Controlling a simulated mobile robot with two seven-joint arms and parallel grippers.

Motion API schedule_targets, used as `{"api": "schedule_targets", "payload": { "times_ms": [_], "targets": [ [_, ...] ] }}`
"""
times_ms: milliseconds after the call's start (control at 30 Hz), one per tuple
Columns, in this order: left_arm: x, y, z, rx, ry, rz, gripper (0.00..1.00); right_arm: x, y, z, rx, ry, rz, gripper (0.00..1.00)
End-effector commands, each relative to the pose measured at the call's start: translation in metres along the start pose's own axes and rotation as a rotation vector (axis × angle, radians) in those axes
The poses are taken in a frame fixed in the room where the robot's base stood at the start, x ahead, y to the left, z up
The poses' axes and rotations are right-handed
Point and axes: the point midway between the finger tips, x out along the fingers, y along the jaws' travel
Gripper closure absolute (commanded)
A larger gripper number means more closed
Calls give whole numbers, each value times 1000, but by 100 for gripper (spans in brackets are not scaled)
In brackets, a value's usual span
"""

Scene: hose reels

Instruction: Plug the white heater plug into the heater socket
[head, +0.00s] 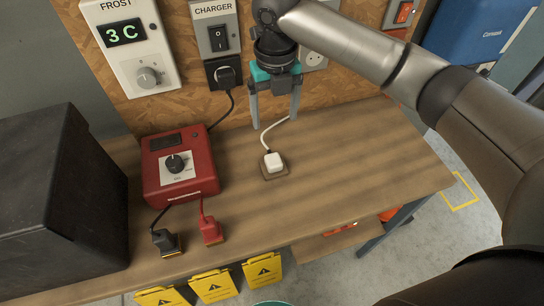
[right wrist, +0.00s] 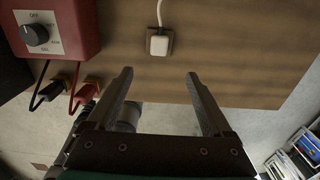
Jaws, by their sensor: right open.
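The white plug (head: 273,162) sits on a small brown pad (head: 273,174) on the wooden bench, with its white cable running up behind my right gripper. It also shows in the right wrist view (right wrist: 158,46). My right gripper (head: 274,122) is open and empty, pointing down behind the plug. In the wrist view its fingers (right wrist: 160,75) are apart, and the plug lies beyond the gap between the tips. A pale socket plate (head: 314,57) on the back board is partly covered by my right arm, its label hidden; I cannot confirm it is the heater socket. My left gripper is not in view.
A red charger box (head: 180,172) with black (head: 165,242) and red (head: 211,231) clamps stands left. A black plug (head: 226,77) fills the charger socket. A dark case (head: 55,200) stands far left. The bench right of the white plug is clear.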

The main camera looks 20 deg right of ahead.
Motion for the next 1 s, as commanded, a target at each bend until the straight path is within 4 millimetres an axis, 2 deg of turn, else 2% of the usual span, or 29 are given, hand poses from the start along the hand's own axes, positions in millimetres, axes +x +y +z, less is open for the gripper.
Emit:
{"api": "schedule_targets", "payload": {
  "times_ms": [167, 267, 500, 700, 1000],
  "targets": [
    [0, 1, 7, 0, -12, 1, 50, 2, 0, 0, 1, 0, 1, 15],
    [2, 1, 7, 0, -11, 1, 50, 12, 0, -1, 1, 3, 1, 15],
    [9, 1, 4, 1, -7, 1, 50, 63, 1, -1, 2, 4, 1, 15],
    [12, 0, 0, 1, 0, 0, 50, 94, 1, 0, 2, 0, 1, 15],
    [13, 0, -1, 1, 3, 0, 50, 101, 1, 0, 1, -1, 1, 15]
  ]
}}
